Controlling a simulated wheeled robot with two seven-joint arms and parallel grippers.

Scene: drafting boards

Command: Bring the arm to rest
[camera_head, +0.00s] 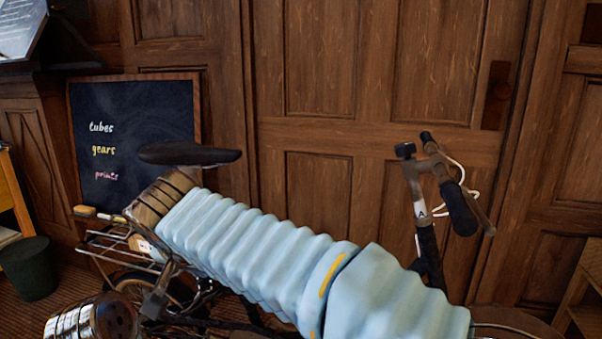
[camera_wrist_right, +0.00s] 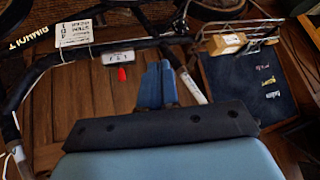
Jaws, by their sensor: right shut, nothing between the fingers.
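My right gripper (camera_wrist_right: 158,68) shows in the right wrist view as two blue fingers side by side, shut and empty. They stand in front of brown wood panelling, apart from any object that I can make out. In the head view a pale blue ribbed sleeve (camera_head: 240,240), which looks like my right arm, runs from the lower right towards the upper left, across the bicycle. The right fingers cannot be made out in the head view. My left gripper is not in view.
A bicycle, with its saddle (camera_head: 190,154), handlebar grip (camera_head: 458,208) and wire rack (camera_head: 118,246), stands close around the arm. A chalkboard (camera_head: 135,130) leans at the left. A dark bin (camera_head: 29,268) stands lower left. Wooden doors (camera_head: 340,60) close off the back.

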